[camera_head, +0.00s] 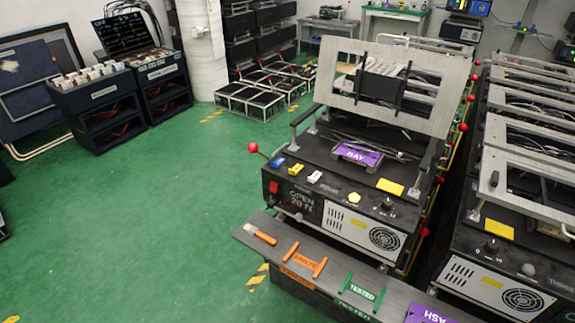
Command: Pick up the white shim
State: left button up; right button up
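A small white piece (314,177), which looks like the white shim, lies on the black front top of the nearest lever fixture (345,222). In the same row are a blue piece (277,162) and a yellow piece (296,169) to its left, and a yellow rounded piece (354,197) to its right. Neither of my grippers shows in the head view.
The fixture's framed lid (437,110) is raised. A red-knobbed lever (253,147) sticks out left. A grey shelf (335,280) in front holds orange and green handles. Another fixture (500,262) stands close on the right. Green floor (140,220) at left is clear.

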aim_at(316, 175)
jog(key=i+j+u, duration=0.15)
jog(key=i+u, duration=0.15)
jog(key=i, duration=0.15)
jog(key=i+u, duration=0.35)
jog(key=i, duration=0.1)
